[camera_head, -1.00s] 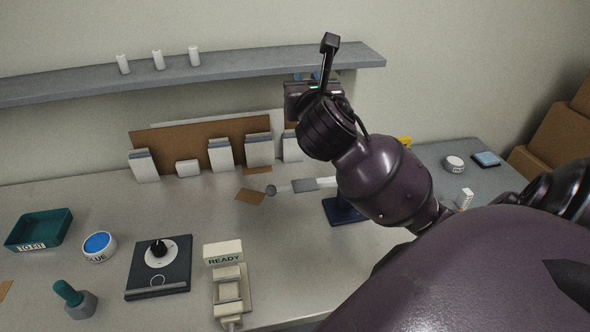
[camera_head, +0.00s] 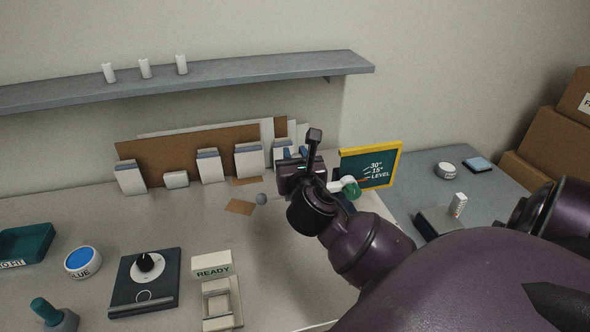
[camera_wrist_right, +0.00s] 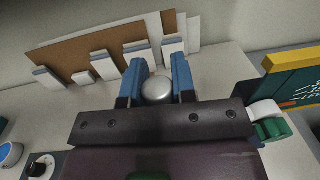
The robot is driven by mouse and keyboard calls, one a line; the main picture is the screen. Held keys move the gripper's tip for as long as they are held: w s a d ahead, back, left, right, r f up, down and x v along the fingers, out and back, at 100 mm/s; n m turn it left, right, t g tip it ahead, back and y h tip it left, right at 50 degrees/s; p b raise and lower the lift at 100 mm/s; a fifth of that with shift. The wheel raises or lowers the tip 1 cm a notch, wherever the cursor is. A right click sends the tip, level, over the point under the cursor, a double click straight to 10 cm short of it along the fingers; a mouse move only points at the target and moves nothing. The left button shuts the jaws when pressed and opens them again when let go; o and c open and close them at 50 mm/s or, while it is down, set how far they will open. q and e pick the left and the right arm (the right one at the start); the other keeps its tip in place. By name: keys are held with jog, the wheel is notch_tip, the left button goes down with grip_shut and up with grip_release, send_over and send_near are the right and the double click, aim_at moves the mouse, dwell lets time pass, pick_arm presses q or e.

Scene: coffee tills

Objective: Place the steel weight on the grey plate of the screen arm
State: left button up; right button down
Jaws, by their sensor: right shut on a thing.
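My right gripper (camera_head: 291,153) has blue fingers shut on the steel weight. The weight (camera_wrist_right: 157,90) shows in the right wrist view as a shiny rounded silver top between the two fingers. In the head view the gripper body hides it. I cannot tell how far the weight is from the plate. My left gripper is not in view.
White packets (camera_head: 210,166) and brown boards line the wall below a shelf (camera_head: 210,79). A READY block (camera_head: 212,267), black dial box (camera_head: 125,290) and blue-topped tub (camera_head: 83,262) stand on the front counter.

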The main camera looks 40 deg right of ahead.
jog(key=shift+f, duration=1.55)
jog(key=shift+f, duration=0.15)
jog(key=c, duration=0.9)
grip_release()
jog(key=shift+c, duration=0.2)
jog(key=shift+s+a, duration=0.1)
jog(key=shift+s, duration=0.1)
jog(key=b+v, duration=0.1)
jog(key=v, duration=1)
jog(key=shift+s+a, duration=0.2)
jog(key=shift+s, duration=0.05)
